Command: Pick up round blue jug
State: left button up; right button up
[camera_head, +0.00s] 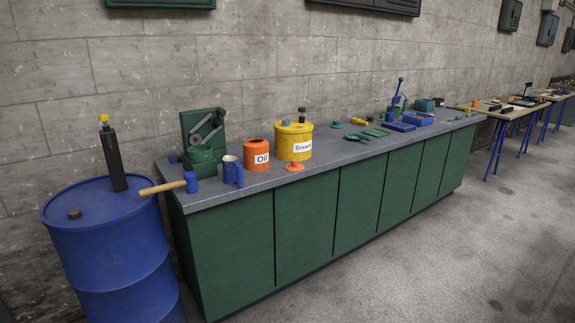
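A small round blue jug (229,174) with a pale inside stands upright near the front left end of the grey worktop (310,175). A blue part, possibly its handle, shows at its right side. It stands left of the orange pot marked "Oil" (257,155) and in front of the green clamp-like device (202,140). Neither of my grippers is in view.
A blue drum (110,250) stands left of the green cabinet (235,240), with a black bottle (113,160) on top. A wooden-handled mallet (165,187) lies left of the jug. A yellow "Grease" can (294,141) stands farther right. The floor (430,250) in front is clear.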

aim_at(232, 174)
jog(key=i+l+z, duration=0.15)
jog(key=i+z, duration=0.8)
